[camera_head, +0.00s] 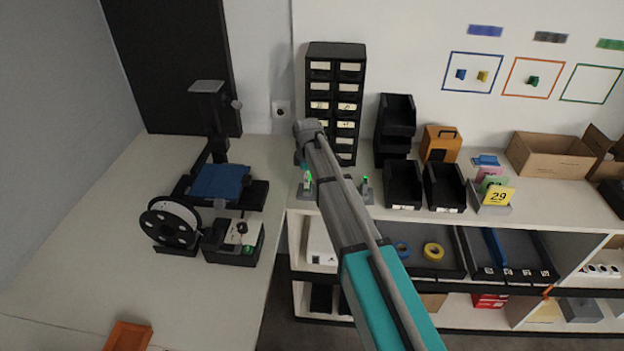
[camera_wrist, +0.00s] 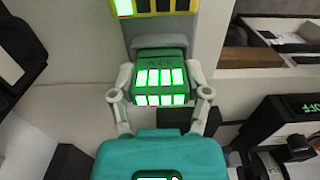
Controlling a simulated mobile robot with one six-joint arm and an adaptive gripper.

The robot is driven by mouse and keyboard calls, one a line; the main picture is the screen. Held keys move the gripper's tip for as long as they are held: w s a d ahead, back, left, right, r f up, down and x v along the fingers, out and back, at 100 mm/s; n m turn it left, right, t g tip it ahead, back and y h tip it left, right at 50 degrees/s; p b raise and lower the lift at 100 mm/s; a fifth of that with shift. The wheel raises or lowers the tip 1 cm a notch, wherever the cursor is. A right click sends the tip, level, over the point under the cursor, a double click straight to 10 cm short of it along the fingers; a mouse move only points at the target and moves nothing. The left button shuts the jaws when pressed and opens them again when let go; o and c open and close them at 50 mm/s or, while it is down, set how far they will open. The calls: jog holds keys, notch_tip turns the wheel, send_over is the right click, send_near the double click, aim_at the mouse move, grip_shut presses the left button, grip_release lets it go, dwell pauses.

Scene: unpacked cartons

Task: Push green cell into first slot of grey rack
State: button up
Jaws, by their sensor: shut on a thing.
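How deep the cell sits in a slot cannot be told. Another cell (camera_wrist: 155,7), yellow-edged with one lit green bar, shows at the top edge. In the head view, my arm largely hides the gripper and rack area near a small green light (camera_head: 307,178).
A small grey stand with a green light (camera_head: 366,190) stands right of my arm. A black drawer cabinet (camera_head: 336,85) rises behind. Black bins (camera_head: 403,185) stand to the right. A 3D printer (camera_head: 220,182) and a filament spool (camera_head: 170,226) occupy the left table.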

jog(key=shift+f+b, duration=0.35)
jog(key=shift+f, duration=0.1)
dwell(0.3)
jog(key=o, duration=1.4)
